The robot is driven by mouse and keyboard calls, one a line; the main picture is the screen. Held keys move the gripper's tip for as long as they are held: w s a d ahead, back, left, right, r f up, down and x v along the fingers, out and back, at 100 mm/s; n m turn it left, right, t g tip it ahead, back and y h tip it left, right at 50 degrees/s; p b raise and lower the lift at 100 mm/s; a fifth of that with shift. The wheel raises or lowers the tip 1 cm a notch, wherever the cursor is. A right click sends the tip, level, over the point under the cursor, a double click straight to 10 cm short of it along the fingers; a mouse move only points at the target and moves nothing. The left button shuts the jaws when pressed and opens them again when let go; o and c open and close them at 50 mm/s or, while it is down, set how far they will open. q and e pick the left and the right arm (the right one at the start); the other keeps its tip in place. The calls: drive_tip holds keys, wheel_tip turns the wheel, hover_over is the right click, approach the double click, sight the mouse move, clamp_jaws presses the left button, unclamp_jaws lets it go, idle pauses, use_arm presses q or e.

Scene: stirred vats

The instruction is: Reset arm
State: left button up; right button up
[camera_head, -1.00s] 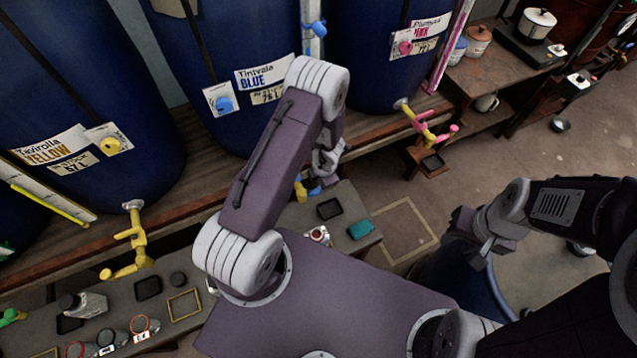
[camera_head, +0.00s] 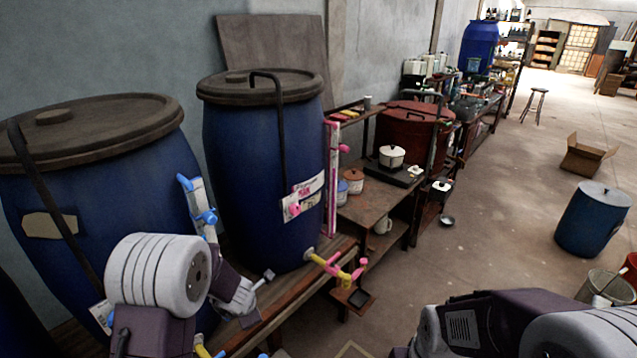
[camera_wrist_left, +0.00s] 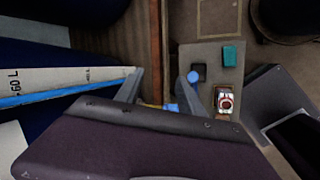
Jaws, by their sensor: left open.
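My left gripper (camera_head: 262,298) is in front of the blue vats in the head view, below the middle vat's edge and left of the pink-and-yellow tap (camera_head: 338,264).
A large blue vat (camera_head: 262,170) with a pink label stands beside another blue vat (camera_head: 120,215) on a wooden ledge (camera_head: 290,305). A shelf (camera_head: 375,205) with pots stands to the right.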

use_arm(q)
drive_tip(key=s+d+r+m+h, duration=0.2)
drive_tip(key=s+d+r+m, duration=0.2)
drive_tip(key=s+r+m, duration=0.55)
drive_tip(key=s+a+f+m+g, duration=0.1)
drive_tip(key=s+f+m+g, duration=0.1)
drive_tip(key=s+m, duration=0.3)
drive_tip(key=s+a+f+m+g+y, duration=0.1)
drive_tip(key=s+f+m+g, duration=0.1)
drive_tip(key=s+m, duration=0.4)
drive_tip(key=m, duration=0.3)
drive_tip(key=shift+a+f, duration=0.2)
drive_tip(key=shift+a, duration=0.15)
drive_tip(key=shift+s+m, duration=0.2)
drive_tip(key=shift+m, duration=0.05)
use_arm(e)
drive_tip(key=shift+s, duration=0.2)
use_arm(q)
drive_tip(key=shift+w, duration=0.15)
use_arm(e)
drive_tip(key=shift+w, duration=0.1)
